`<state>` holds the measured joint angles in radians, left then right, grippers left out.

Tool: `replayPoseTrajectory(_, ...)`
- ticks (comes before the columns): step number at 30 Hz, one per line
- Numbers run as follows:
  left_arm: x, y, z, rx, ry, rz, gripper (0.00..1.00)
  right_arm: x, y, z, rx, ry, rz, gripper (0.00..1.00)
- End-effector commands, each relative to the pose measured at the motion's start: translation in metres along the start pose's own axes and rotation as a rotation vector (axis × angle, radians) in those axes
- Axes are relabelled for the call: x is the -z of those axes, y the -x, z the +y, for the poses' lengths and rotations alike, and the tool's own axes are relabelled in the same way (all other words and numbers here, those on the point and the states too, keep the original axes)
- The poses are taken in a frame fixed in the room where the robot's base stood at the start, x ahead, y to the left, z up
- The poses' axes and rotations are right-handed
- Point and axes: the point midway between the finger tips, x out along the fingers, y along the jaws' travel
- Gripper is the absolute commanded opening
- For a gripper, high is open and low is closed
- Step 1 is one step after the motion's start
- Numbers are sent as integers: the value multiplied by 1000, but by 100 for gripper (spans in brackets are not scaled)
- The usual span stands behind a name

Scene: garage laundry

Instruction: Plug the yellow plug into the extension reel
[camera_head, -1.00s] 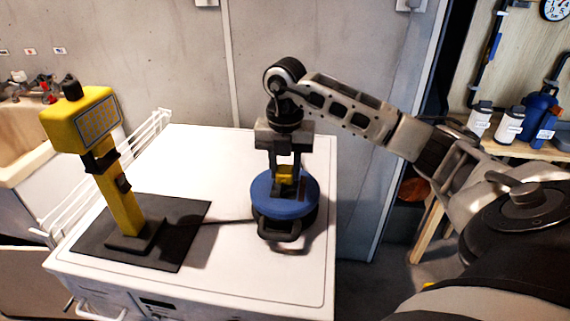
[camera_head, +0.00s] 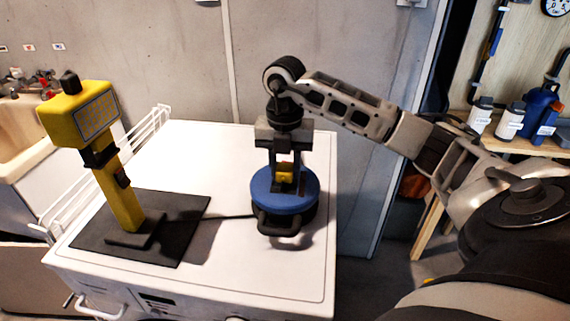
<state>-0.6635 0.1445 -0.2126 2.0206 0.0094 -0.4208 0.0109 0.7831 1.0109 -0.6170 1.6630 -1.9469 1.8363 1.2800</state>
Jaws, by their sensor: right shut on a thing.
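The extension reel (camera_head: 268,196) has a round blue top and a dark body with a handle at its front. It stands on the white machine top. My right gripper (camera_head: 286,176) points straight down over the reel and is shut on the yellow plug (camera_head: 286,169). The plug is at the reel's top face. I cannot tell whether its pins sit in a socket, as the fingers and the plug hide that spot. My left gripper is not in view.
A yellow lamp (camera_head: 118,190) stands on a black mat (camera_head: 182,232) at the left of the white machine top (camera_head: 205,150). A dark cable runs from the mat to the reel. A white rack (camera_head: 150,130) edges the left side. Bottles (camera_head: 510,122) stand on a shelf at right.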

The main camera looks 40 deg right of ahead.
Motion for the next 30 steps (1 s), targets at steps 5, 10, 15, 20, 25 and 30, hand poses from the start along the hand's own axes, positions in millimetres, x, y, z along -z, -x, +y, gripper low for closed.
replayPoseTrajectory(5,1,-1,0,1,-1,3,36,0,0,0,-1,0,0,12)
replayPoseTrajectory(10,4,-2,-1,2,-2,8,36,0,0,0,-1,-1,0,12)
replayPoseTrajectory(15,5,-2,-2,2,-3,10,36,0,0,0,-1,-1,-1,12)
replayPoseTrajectory(20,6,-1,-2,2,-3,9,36,0,1,0,-1,-1,-1,12)
replayPoseTrajectory(25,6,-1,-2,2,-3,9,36,0,0,0,-2,-1,0,12)
replayPoseTrajectory(30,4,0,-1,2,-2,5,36,0,0,0,-1,-1,0,12)
